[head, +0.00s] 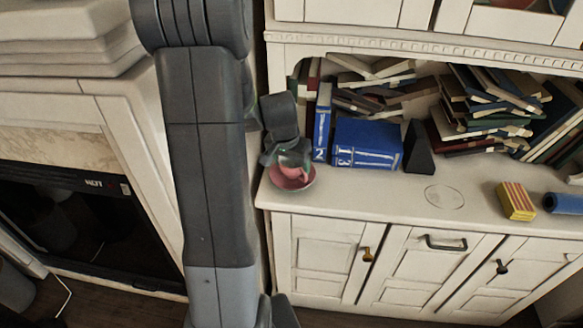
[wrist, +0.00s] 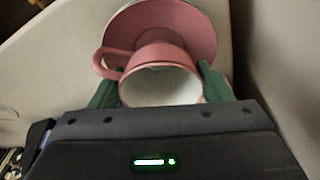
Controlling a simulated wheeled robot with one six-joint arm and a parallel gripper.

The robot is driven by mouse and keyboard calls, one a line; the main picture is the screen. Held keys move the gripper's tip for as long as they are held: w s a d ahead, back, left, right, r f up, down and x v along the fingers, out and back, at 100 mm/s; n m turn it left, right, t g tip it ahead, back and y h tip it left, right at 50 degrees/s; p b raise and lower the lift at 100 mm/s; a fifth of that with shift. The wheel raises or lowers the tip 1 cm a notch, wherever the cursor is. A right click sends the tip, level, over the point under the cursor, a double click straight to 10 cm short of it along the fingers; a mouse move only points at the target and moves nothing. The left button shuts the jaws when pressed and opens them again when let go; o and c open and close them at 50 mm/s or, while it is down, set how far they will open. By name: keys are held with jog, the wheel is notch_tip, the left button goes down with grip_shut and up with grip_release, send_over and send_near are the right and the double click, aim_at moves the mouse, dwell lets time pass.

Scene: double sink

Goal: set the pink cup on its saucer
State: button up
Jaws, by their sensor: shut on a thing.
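The pink cup (wrist: 150,54) is between the two green fingers of my gripper (wrist: 158,84) in the wrist view. Its white inside faces the camera, and its handle points left. The pink saucer (wrist: 203,30) shows just beyond the cup's base. In the head view my gripper (head: 288,153) is low over the saucer (head: 284,184) at the left end of the counter. A part of the cup (head: 297,171) shows below the fingers, over the saucer. I cannot tell whether the cup touches the saucer.
Blue books (head: 367,144) and a black wedge (head: 418,147) stand just right of my gripper. A striped yellow-and-red block (head: 516,201) and a blue cylinder (head: 563,203) lie farther right. The counter (head: 375,195) between is clear. Piled books fill the shelf behind.

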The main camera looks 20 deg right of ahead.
jog(key=shift+f, duration=0.3)
jog(key=o, duration=1)
jog(key=shift+o, duration=0.2)
jog(key=shift+r, duration=0.65)
jog(key=v, duration=1.1)
jog(key=shift+r+p, duration=0.15)
jog(key=shift+p, duration=0.25)
jog(key=shift+s+a, duration=0.1)
